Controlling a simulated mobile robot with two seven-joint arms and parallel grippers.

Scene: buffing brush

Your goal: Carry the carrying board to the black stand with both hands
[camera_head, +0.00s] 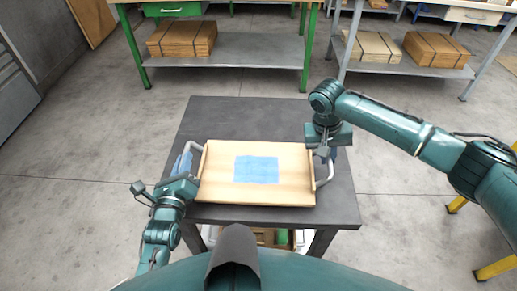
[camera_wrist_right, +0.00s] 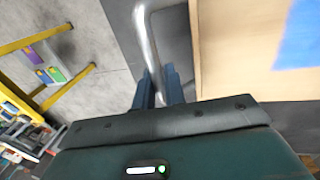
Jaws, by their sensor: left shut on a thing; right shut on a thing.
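The carrying board (camera_head: 220,191) is a flat light-wood tray with a blue patch in the middle and a grey metal handle at each end. It is over the black stand (camera_head: 246,112), a dark square-topped table; I cannot tell if it touches the top. My left gripper (camera_head: 187,170) is shut on the left handle. My right gripper (camera_head: 324,154) is shut on the right handle (camera_head: 328,172). In the right wrist view the fingers (camera_wrist_right: 160,88) close around the silver handle (camera_wrist_right: 148,35), beside the board's edge (camera_wrist_right: 235,60).
Dark top surface is bare behind the board. Boxes sit under the stand's front edge. Behind, across open concrete floor (camera_head: 250,78), a green-legged shelf (camera_head: 250,50) and another shelf (camera_head: 400,72) hold brown bundles. A yellow frame (camera_wrist_right: 40,38) is at the right side.

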